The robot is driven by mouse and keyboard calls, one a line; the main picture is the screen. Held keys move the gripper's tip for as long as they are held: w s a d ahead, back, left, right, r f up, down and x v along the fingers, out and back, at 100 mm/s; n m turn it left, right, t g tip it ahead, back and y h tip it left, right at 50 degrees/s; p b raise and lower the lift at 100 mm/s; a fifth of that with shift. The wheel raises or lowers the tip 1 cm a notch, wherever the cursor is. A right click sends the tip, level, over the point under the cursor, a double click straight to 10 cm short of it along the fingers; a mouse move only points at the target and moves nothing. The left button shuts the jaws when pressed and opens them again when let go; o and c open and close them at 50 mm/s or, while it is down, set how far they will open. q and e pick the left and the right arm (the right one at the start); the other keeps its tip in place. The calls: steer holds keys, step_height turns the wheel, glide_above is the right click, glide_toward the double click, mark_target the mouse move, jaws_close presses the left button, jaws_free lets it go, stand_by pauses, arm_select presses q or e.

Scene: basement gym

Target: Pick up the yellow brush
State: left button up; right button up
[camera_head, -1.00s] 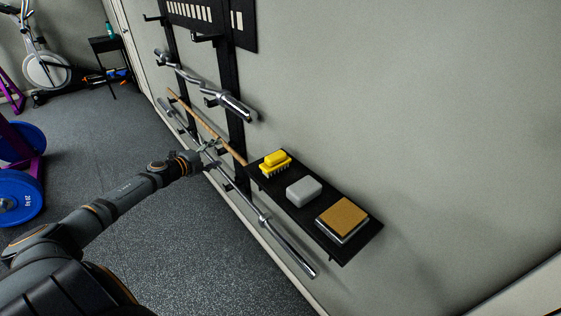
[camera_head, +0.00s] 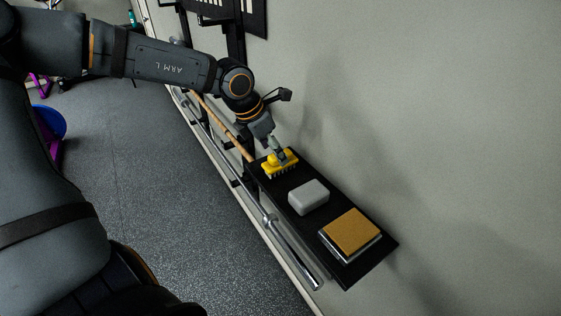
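The yellow brush (camera_head: 281,167) sits at the far end of a black wall shelf (camera_head: 352,275), its pale bristles facing down. My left gripper (camera_head: 277,154) comes down from the upper left, with its fingertips at the top of the brush. The fingers overlap the brush's handle, and the view is too small to tell whether they are closed on it. The brush appears to rest on the shelf. My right gripper is not in view.
A light grey block (camera_head: 309,197) lies beside the brush on the shelf. A tan-topped box (camera_head: 352,231) lies at the near end. Metal bars (camera_head: 297,267) and a wooden bar (camera_head: 222,124) run along the wall rack. The floor at left is open.

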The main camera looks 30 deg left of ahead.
arm_select(q)
steer(key=shift+w+d+f, duration=0.1)
steer(key=shift+w+f, duration=0.2)
steer(key=shift+f, duration=0.25)
steer(key=shift+w+f+p, duration=0.15)
steer(key=shift+f+p, duration=0.2)
steer(key=shift+f, duration=0.05)
steer(key=x, duration=0.4)
steer(key=shift+w+f+p, duration=0.1)
steer(key=shift+w+p, duration=0.25)
steer(key=shift+w, duration=0.05)
steer(key=shift+s, duration=0.15)
steer(key=shift+c, duration=0.6)
steer(key=c, duration=1.2)
